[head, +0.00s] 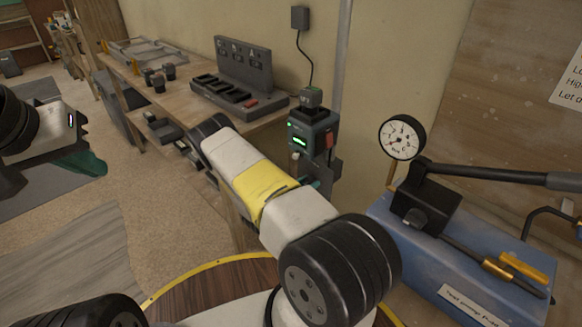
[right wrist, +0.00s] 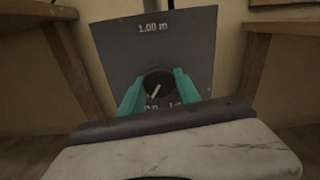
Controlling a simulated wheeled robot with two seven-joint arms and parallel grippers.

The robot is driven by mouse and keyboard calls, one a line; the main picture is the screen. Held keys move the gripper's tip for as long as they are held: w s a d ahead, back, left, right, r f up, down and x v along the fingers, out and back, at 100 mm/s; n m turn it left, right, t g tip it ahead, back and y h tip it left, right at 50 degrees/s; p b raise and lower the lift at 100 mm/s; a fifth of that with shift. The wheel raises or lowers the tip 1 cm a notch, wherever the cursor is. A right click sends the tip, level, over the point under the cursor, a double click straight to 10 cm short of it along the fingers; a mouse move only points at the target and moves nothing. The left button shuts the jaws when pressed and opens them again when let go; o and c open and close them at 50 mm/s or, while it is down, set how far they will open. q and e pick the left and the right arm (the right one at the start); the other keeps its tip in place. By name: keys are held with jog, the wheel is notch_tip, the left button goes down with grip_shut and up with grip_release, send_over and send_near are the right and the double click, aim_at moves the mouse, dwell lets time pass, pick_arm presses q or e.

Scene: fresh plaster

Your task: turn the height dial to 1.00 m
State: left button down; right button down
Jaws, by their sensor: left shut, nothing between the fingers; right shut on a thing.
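The height dial (right wrist: 158,82) is a round black knob on a grey panel (right wrist: 118,60) in the right wrist view. The panel reads "1.00 m" above the knob. The knob's pale pointer mark slants to the lower left. Lettering below the knob is partly hidden by my gripper. My right gripper (right wrist: 158,88) is shut on the dial, one teal finger on each side. In the head view, my right arm reaches to the wall side and hides the dial. My left gripper (head: 88,163) is shut and empty at the left, above the floor, far from the dial.
A dark device with a green display (head: 312,138) is above my right gripper. A workbench (head: 180,110) holds a grey rack (head: 243,68) and several dark cups. On the right are a pressure gauge (head: 402,137) and a blue case (head: 400,222) with a black-handled pump.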

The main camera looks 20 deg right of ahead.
jog(key=m, duration=0.4)
jog(key=shift+a, duration=0.1)
jog(key=m, duration=0.4)
jog(key=shift+w+m, duration=0.15)
jog(key=shift+m, duration=0.25)
jog(key=m, duration=0.4)
jog(key=shift+r+m, duration=0.1)
jog(key=shift+m, duration=0.2)
jog(key=m, duration=0.3)
jog(key=shift+m, duration=0.3)
jog(key=m, duration=0.6)
jog(key=shift+r, duration=0.1)
jog(key=m, duration=0.5)
jog(key=shift+m, duration=0.4)
